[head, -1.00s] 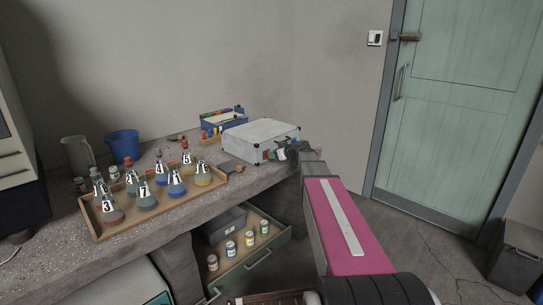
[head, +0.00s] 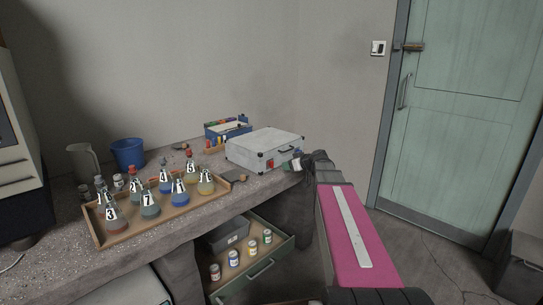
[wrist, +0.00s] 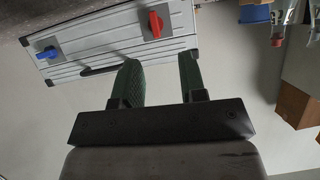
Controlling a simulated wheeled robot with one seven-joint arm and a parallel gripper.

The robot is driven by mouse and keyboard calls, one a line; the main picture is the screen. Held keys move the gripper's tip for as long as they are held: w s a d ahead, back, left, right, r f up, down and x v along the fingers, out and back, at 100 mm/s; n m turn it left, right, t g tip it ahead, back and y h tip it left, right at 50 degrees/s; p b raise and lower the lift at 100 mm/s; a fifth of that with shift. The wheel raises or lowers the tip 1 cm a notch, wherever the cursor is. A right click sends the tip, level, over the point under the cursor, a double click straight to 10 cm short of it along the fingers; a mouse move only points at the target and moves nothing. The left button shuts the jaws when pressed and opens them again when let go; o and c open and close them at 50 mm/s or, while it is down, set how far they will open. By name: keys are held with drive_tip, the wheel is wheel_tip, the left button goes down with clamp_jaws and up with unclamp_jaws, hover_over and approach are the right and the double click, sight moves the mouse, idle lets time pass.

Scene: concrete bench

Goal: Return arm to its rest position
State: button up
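My arm reaches forward from the lower right in the head view, its pink and grey link along the right of the bench. My gripper (head: 298,163) is by the front right corner of the silver case (head: 262,153), small and partly unclear there. In the wrist view my gripper (wrist: 160,57) shows two dark green fingers standing apart with nothing held between them. The case (wrist: 115,40) shows beyond them, with a red latch (wrist: 155,24), a blue latch (wrist: 47,53) and a dark handle. Its lid is closed.
A wooden tray (head: 102,237) of numbered flasks stands on the concrete bench (head: 60,262). Below, an open drawer (head: 262,277) holds several small jars and a grey bin (head: 228,232). A blue bucket (head: 128,154) is behind. Floor is open toward the green door (head: 445,130).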

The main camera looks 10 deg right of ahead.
drive_tip(key=s+a+f+m+g+h, duration=0.2)
drive_tip(key=s+a+f+g, duration=0.1)
drive_tip(key=s+f, duration=0.5)
drive_tip(key=s+a+f+m+g+h, duration=0.1)
drive_tip(key=s+a+f+g+h, duration=0.1)
drive_tip(key=s+a+f+g, duration=0.4)
drive_tip(key=s+d+f+m+h, duration=0.1)
drive_tip(key=s+f+m+h, duration=0.1)
drive_tip(key=s, duration=0.5)
drive_tip(key=s+d+f+m+g+h, duration=0.1)
drive_tip(key=s+d+f+m+h, duration=0.1)
drive_tip(key=s+f, duration=0.3)
drive_tip(key=s, duration=0.2)
drive_tip(key=shift+s+d+f, duration=0.15)
drive_tip(key=shift+s+f, duration=0.1)
drive_tip(key=shift+s, duration=0.15)
